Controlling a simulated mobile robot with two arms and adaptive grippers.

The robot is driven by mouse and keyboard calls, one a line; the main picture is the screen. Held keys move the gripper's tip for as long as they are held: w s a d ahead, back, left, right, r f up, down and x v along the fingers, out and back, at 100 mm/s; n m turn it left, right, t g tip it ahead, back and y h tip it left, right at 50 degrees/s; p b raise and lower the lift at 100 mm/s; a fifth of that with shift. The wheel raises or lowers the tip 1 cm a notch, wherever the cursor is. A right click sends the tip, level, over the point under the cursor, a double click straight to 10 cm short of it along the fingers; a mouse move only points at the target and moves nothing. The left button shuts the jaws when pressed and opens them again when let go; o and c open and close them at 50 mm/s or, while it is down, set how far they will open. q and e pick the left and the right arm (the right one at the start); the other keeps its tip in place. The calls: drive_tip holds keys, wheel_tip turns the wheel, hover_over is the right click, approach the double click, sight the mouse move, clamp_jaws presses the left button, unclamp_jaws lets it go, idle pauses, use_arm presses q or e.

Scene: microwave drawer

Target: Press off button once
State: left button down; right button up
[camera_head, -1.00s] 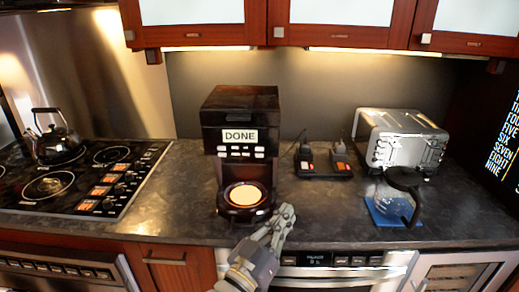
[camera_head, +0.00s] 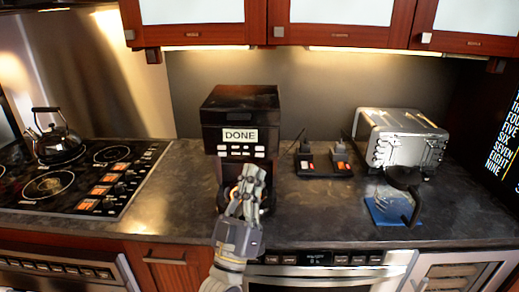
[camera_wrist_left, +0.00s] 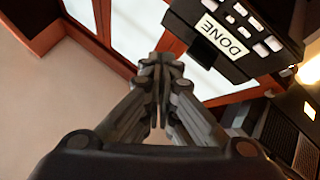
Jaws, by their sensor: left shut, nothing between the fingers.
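A black coffee maker (camera_head: 240,105) stands on the counter, with a white label reading "DONE" (camera_head: 239,135) on its front. A row of white buttons (camera_head: 233,150) sits below the label; which one is the off button cannot be read. My left gripper (camera_head: 250,170) is shut and empty, in front of the coffee maker just below the button row, and hides most of the lower bay. In the left wrist view my left gripper (camera_wrist_left: 160,62) has its fingertips together, with the coffee maker (camera_wrist_left: 270,60) at upper right, tilted, apart from the tips in the picture. My right gripper is not in view.
A glass carafe (camera_head: 401,198) stands on a blue mat (camera_head: 377,212) at the right, with a silver toaster (camera_head: 402,140) behind it. Two dark switch-like devices (camera_head: 323,168) lie right of the coffee maker. A stove with a kettle (camera_head: 58,143) is at left.

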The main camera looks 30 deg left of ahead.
sight(260, 148)
use_arm(q)
drive_tip(key=w+a+b, duration=0.1)
drive_tip(key=w+a, duration=0.3)
drive_tip(key=w, duration=0.3)
drive_tip(key=shift+w+a, duration=0.15)
drive_tip(key=shift+a, duration=0.05)
idle(1.4)
drive_tip(key=shift+w+a, duration=0.25)
drive_tip(key=shift+w, duration=0.1)
drive_tip(key=shift+w+a+b, duration=0.15)
drive_tip(key=shift+w+b, duration=0.1)
drive_tip(key=shift+b, duration=0.05)
idle(0.5)
drive_tip(key=shift+s, duration=0.15)
drive_tip(key=shift+s+d+p, duration=0.3)
drive_tip(key=shift+s+d, duration=0.1)
drive_tip(key=shift+s, duration=0.1)
